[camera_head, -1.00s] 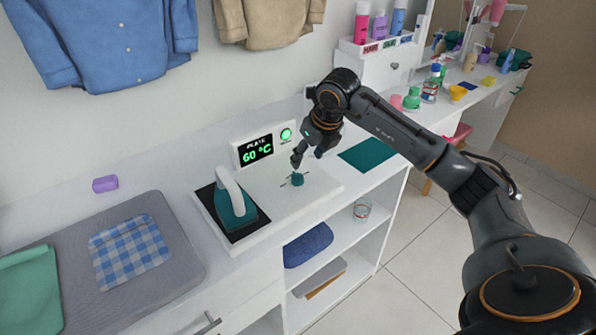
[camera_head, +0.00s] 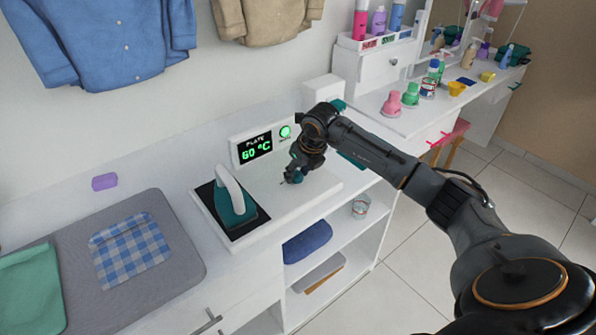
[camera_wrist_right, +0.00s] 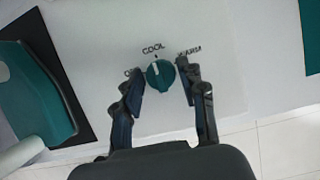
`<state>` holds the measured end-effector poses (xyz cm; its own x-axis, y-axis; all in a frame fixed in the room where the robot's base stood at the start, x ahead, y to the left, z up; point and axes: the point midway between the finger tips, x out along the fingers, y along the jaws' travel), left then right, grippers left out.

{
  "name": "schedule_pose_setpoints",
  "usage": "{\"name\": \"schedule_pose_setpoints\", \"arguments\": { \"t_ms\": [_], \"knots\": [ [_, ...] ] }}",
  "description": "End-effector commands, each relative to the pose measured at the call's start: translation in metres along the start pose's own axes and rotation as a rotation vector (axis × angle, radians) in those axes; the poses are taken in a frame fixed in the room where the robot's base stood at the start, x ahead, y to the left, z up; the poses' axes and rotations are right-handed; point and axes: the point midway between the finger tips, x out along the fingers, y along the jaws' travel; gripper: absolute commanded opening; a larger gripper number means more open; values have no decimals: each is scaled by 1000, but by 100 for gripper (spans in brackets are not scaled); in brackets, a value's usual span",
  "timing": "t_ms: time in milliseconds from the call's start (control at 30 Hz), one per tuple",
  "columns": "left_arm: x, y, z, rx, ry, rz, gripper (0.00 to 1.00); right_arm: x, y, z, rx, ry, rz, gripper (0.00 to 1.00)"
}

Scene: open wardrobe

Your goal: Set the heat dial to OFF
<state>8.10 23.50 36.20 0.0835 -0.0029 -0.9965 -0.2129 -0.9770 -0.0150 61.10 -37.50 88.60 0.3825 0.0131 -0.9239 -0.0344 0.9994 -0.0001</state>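The heat dial is a round teal knob with a white pointer mark. In the right wrist view the dial (camera_wrist_right: 160,73) sits on the white panel, its mark near COOL, with WARM to the right and a partly hidden label to the left. My right gripper (camera_wrist_right: 162,80) has its fingers apart on either side of the dial; I cannot tell if either touches it. In the head view the right gripper (camera_head: 294,177) is down at the dial and mostly hides it. The display (camera_head: 255,149) reads PLATE 60 °C, with a green light (camera_head: 285,132) beside it. My left gripper is not in view.
A teal iron (camera_head: 236,206) stands on a black plate left of the dial. A grey mat (camera_head: 180,262) with a checked cloth (camera_head: 130,250) lies further left.

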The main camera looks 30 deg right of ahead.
Motion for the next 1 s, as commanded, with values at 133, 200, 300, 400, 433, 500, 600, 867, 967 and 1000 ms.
{"name": "schedule_pose_setpoints", "arguments": {
  "t_ms": [133,200,300,400,433,500,600,867,967,1000],
  "knots": [
    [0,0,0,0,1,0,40,0,0,0,0,0,0,4],
    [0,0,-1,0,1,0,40,0,0,0,0,0,0,1],
    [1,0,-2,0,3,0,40,0,0,0,-3,0,1,1],
    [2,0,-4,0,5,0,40,0,-1,0,-14,-1,5,1],
    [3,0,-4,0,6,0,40,0,-1,0,-21,-2,7,1],
    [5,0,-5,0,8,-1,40,0,-1,0,-41,-2,16,1],
    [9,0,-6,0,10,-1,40,1,-2,0,-86,-2,35,1],
    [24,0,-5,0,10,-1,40,2,-3,0,-273,-2,112,1],
    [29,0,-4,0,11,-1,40,2,-4,1,-360,-3,148,1],
    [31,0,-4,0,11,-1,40,2,-4,1,-395,-2,163,1]
  ]
}}
